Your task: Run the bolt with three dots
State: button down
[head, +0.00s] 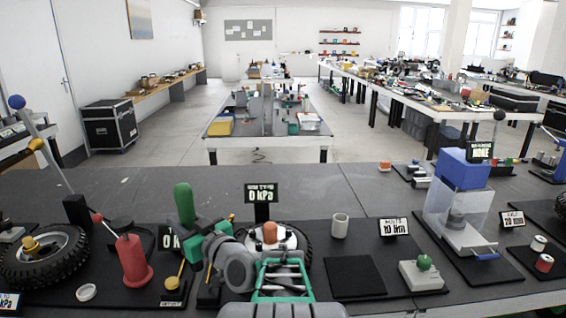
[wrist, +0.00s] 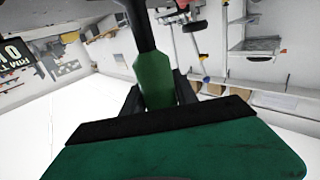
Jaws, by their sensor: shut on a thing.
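My gripper (head: 205,243), with green parts, is at the left of the bench's middle in the head view. It is shut on a green-handled tool (head: 184,204), whose rounded handle rises above the jaws. In the wrist view, dark fingers flank the tool's tapered green part (wrist: 158,82), and a black shaft runs on from it. The far end of the shaft is out of view. I cannot make out any bolt with three dots in either view.
A red cone-shaped part (head: 132,262) stands to the left, near another wheel (head: 42,283).

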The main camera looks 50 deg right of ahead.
jog(key=s+d+r+m+g+h+p, duration=0.1)
jog(key=s+d+r+m+h, duration=0.1)
jog(key=d, duration=0.7)
jog(key=s+d+r+m+g+h+p, duration=0.1)
jog(key=s+d+h, duration=0.3)
jog(key=d, duration=0.6)
jog(key=s+d+r+m+h+p, duration=0.2)
jog(key=s+d+r+m, duration=0.1)
jog(key=d, duration=0.6)
jog(key=shift+s+d+r+g+h, duration=0.2)
jog(key=shift+s+d+g+h, duration=0.05)
jog(key=shift+d+g+h, duration=0.15)
jog(key=shift+f+b, duration=0.15)
jog(key=shift+b, duration=0.25)
notch_tip(320, 180, down, 5)
jog(key=b, duration=0.7)
jog(key=shift+a+f, duration=0.1)
jog(key=shift+f, duration=0.05)
jog(key=shift+s+f+b, duration=0.1)
jog(key=shift+f+b, duration=0.4)
jog(key=shift+f, duration=0.1)
